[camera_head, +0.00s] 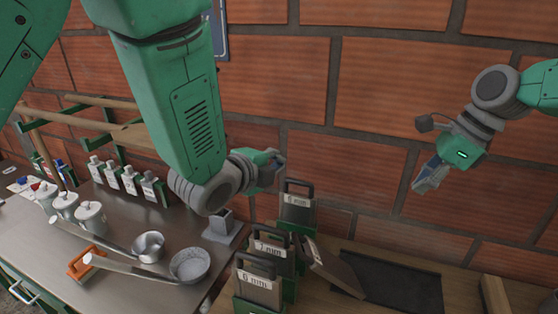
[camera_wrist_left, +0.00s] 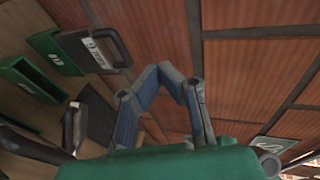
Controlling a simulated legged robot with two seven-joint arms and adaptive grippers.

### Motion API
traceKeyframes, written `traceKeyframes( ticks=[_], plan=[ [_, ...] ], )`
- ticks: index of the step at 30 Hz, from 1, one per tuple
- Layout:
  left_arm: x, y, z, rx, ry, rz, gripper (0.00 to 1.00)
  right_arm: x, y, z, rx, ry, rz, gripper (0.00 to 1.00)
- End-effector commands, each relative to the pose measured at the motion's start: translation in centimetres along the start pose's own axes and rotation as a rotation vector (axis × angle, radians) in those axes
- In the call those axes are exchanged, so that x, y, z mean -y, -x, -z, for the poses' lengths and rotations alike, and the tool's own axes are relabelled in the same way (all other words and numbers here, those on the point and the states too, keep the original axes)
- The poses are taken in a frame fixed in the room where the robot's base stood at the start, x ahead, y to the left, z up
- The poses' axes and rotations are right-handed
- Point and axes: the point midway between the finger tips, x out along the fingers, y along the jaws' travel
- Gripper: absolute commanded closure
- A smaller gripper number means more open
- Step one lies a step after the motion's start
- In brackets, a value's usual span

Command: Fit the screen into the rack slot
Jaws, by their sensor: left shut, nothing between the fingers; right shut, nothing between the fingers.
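Several grey screens with black handles and "mm" labels stand in green rack slots on the wooden bench in the head view. They include a front screen (camera_head: 258,284), a middle screen (camera_head: 270,248) and a back screen (camera_head: 297,205). Another grey screen (camera_head: 337,268) sits tilted to the right of the rack; its contact with the rack is unclear. My left gripper (camera_head: 279,164) is shut and empty above the back screen. Its fingers (camera_wrist_left: 165,75) also show in the left wrist view, beside a handled screen (camera_wrist_left: 98,50). My right gripper (camera_head: 427,182) is shut and empty, raised at the right.
A dark mat (camera_head: 395,280) lies right of the tilted screen. A metal counter (camera_head: 110,235) at left holds bottles (camera_head: 130,180), lidded pots (camera_head: 90,215) and long-handled pans (camera_head: 189,266). The brick wall (camera_head: 375,95) stands close behind. An open green slot (camera_wrist_left: 30,82) shows in the wrist view.

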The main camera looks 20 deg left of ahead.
Motion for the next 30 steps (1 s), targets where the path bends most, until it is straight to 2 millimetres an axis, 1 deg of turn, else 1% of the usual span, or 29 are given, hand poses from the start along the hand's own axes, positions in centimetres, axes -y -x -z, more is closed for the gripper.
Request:
traceKeyframes(
  ticks=[30],
  plan=[
    [-0.1, -0.1, -2.2, 0.194, -0.01, -0.14, 1.0, 0.0, 2.8, -1.2, 0.0, 0.0, 0.0, 1.0]
  ],
)
